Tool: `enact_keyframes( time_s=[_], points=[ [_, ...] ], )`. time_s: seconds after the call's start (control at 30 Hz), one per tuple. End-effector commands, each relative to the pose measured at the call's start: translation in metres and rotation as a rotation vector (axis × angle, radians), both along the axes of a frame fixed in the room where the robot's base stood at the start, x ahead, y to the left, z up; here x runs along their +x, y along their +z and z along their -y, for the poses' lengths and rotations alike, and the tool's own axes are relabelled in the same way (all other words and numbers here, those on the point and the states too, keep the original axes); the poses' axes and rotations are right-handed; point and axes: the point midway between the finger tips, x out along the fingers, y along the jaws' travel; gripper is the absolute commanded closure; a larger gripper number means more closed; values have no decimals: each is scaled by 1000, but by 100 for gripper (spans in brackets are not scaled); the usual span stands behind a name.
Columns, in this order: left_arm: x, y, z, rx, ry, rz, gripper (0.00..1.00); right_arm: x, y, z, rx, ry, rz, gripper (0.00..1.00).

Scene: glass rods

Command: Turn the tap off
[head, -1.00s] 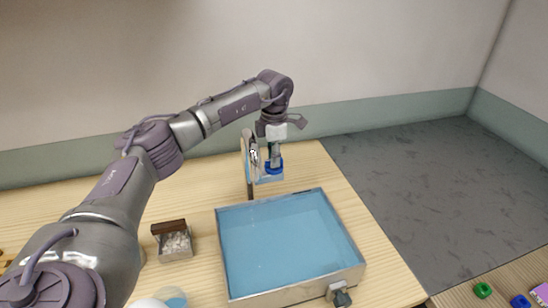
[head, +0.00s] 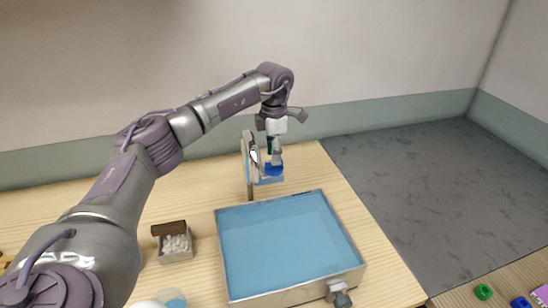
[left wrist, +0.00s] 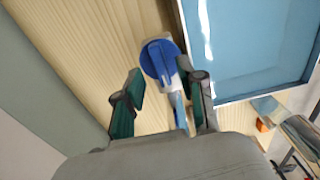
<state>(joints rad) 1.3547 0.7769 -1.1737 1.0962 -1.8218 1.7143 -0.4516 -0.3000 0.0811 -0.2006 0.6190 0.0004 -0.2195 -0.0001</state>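A tap with a round blue handle (head: 273,169) stands behind the water tray in the head view. Its grey upright post (head: 249,170) is just left of the handle. In the left wrist view the blue handle (left wrist: 160,62) has a raised bar across it and lies beyond the fingertips. My left gripper (head: 273,147) points down just above the handle. In the left wrist view my left gripper (left wrist: 166,88) has its green-padded fingers spread apart, with nothing clamped between them. My right gripper does not show.
A wide metal tray (head: 291,293) of blue water stands in front of the tap, with a grey fitting (head: 339,294) on its front. A small box (head: 176,254) of white pieces is left of the tray. Small coloured items lie at the lower right.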

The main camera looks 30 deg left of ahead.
Motion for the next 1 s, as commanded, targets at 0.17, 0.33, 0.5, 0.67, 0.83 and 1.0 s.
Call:
enact_keyframes(
  time_s=[0.17,0.33,0.5,0.67,0.83,1.0],
  points=[
    [1,42,0,-2,0,6,60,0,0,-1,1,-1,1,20],
    [1,75,0,-1,1,4,60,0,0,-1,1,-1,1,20],
    [1,93,0,-1,1,3,60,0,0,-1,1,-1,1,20],
    [0,99,0,-1,0,2,60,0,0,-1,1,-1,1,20],
    [0,99,0,-1,0,2,60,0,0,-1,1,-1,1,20],
    [0,99,0,-1,0,2,60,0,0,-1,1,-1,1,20]
  ],
)
